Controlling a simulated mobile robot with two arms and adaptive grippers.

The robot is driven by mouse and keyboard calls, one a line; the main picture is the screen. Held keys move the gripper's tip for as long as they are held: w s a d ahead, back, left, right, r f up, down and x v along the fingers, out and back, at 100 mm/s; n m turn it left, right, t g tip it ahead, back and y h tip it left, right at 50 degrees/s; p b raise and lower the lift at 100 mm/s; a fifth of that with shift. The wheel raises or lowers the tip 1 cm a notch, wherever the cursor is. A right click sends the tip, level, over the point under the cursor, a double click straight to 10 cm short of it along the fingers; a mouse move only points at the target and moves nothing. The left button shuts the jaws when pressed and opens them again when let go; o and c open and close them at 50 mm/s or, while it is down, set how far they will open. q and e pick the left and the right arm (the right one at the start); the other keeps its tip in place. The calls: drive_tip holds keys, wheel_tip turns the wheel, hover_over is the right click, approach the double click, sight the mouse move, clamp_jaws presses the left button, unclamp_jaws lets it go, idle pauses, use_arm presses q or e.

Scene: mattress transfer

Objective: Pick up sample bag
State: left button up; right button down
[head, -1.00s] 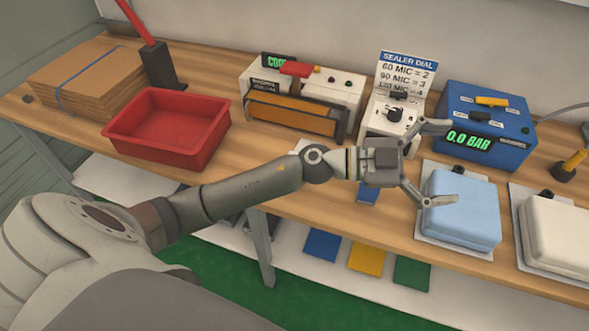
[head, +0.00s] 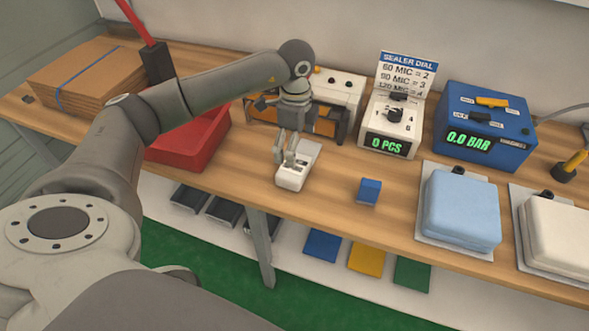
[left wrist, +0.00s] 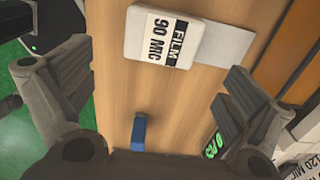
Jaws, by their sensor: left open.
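The likely sample bag (head: 296,176) is a small white packet lying flat near the middle of the wooden bench. In the left wrist view its label (left wrist: 166,39) reads "FILM 90 MIC", and a grey flat part (left wrist: 224,45) extends to the right. My left gripper (head: 286,155) points down above the packet, overlapping its left side in the head view. In the left wrist view the open fingers (left wrist: 158,68) stand apart with the packet between and beyond them. Nothing is held. My right gripper is not in view.
A blue block (head: 369,191) lies to the right on the bench. A red tray (head: 185,150) is left, partly behind my arm. The sealer (head: 335,92), dial box (head: 392,120) and blue pressure box (head: 485,120) stand behind. A light blue pad (head: 460,207) lies right.

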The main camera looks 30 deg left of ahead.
sight(296, 168)
use_arm(q)
wheel_tip(296, 168, down, 4)
drive_tip(key=shift+f+p, duration=0.25)
drive_tip(key=shift+p, duration=0.05)
wheel_tip(296, 168, down, 4)
drive_tip(key=shift+w+f+p, duration=0.1)
drive_tip(key=shift+w+p, duration=0.05)
drive_tip(key=shift+p, duration=0.65)
drive_tip(key=shift+f, duration=0.55)
drive_tip(key=c, duration=0.9)
drive_tip(key=shift+o, duration=0.2)
drive_tip(key=shift+r, duration=0.1)
